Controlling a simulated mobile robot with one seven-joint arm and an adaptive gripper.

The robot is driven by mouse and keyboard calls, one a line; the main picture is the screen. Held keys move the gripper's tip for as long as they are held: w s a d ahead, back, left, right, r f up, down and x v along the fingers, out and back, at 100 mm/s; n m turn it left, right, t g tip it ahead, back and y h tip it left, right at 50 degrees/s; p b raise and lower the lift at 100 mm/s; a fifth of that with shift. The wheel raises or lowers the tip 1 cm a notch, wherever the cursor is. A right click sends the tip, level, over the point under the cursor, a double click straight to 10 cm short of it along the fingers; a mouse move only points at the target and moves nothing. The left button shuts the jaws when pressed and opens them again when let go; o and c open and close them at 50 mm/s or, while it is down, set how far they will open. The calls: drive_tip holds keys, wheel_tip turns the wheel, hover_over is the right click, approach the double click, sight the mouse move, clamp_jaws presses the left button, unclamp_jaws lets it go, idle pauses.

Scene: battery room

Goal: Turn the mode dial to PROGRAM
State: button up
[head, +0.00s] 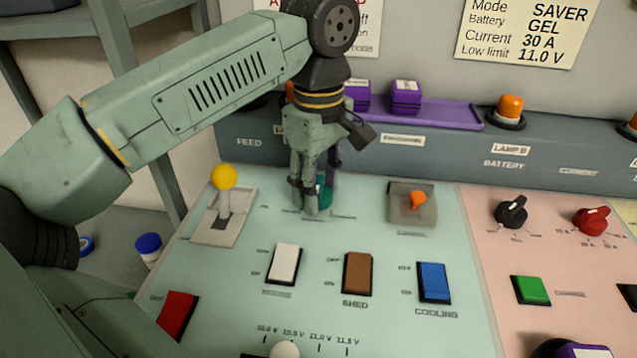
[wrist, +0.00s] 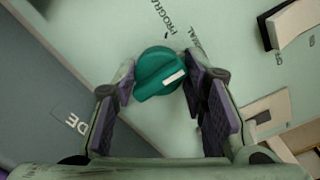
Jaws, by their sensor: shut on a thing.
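The mode dial is a teal round knob with a white mark (wrist: 158,68) in the wrist view. Its white mark lies on its right side and points right and slightly up in that picture. The word PROGRAM (wrist: 178,16) is printed above the dial, and another label, partly readable, is to its right. My gripper (wrist: 160,84) has its two purple-padded fingers on either side of the dial, shut on it. In the head view my gripper (head: 312,203) points down at the panel and hides most of the teal dial (head: 326,190).
A yellow-knobbed lever (head: 223,177) stands left of my gripper and an orange switch (head: 415,201) to its right. White (head: 284,263), brown (head: 358,273) and blue (head: 433,282) rockers lie in front. A purple tray (head: 447,112) with purple blocks sits behind.

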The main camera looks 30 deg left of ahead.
drive_tip(key=shift+w+n, duration=0.1)
drive_tip(key=shift+n, duration=0.3)
drive_tip(key=n+b, duration=0.1)
drive_tip(key=n, duration=0.2)
drive_tip(key=shift+n, duration=0.4)
drive_tip(key=shift+n+b, duration=0.6)
drive_tip(key=shift+n, duration=1.6)
drive_tip(key=shift+a+r, duration=0.1)
drive_tip(key=o, duration=1.1)
drive_tip(key=shift+o, duration=0.2)
